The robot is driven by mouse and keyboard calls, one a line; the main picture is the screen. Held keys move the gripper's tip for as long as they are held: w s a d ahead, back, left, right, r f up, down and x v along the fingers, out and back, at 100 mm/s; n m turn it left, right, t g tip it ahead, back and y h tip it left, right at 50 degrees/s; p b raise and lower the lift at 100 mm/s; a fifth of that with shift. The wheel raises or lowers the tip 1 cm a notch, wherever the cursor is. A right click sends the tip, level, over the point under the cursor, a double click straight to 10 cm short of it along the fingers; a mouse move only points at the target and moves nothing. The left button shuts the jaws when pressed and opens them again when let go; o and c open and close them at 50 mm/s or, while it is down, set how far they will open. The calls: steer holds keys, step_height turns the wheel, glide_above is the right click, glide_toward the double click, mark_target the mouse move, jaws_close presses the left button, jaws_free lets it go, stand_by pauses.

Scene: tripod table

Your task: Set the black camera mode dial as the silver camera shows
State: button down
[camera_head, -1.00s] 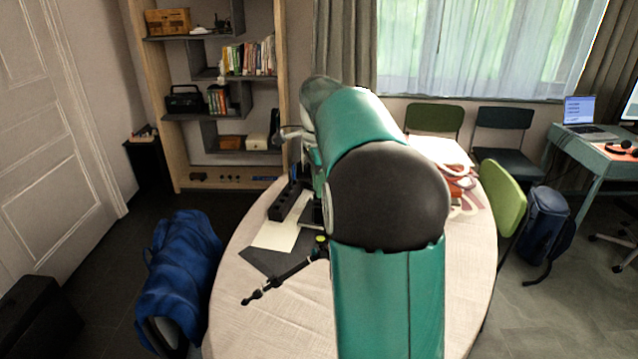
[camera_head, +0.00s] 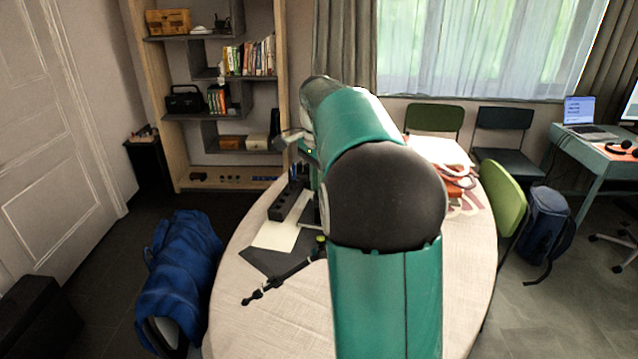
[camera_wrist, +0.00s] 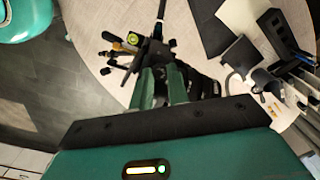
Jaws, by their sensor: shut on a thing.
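In the wrist view my gripper (camera_wrist: 163,80) points down at a black device on a tripod head, which I take to be the black camera (camera_wrist: 208,87). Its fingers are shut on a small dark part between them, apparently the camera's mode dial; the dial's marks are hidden. The tripod head (camera_wrist: 132,42) has a yellow-green bubble level and a black handle. In the head view my arm hides the camera and the gripper; the tripod handle (camera_head: 280,277) sticks out to the left. I cannot make out the silver camera in either view.
The round table (camera_head: 240,325) has a light cloth. On it are a dark mat (camera_head: 262,262), a pale sheet (camera_head: 275,236), a black organizer (camera_head: 290,201) and a stack with red straps (camera_head: 455,185) at right. The near left tabletop is clear.

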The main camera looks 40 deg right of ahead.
steer(key=c, duration=1.3)
jaws_free()
steer(key=shift+c, duration=0.2)
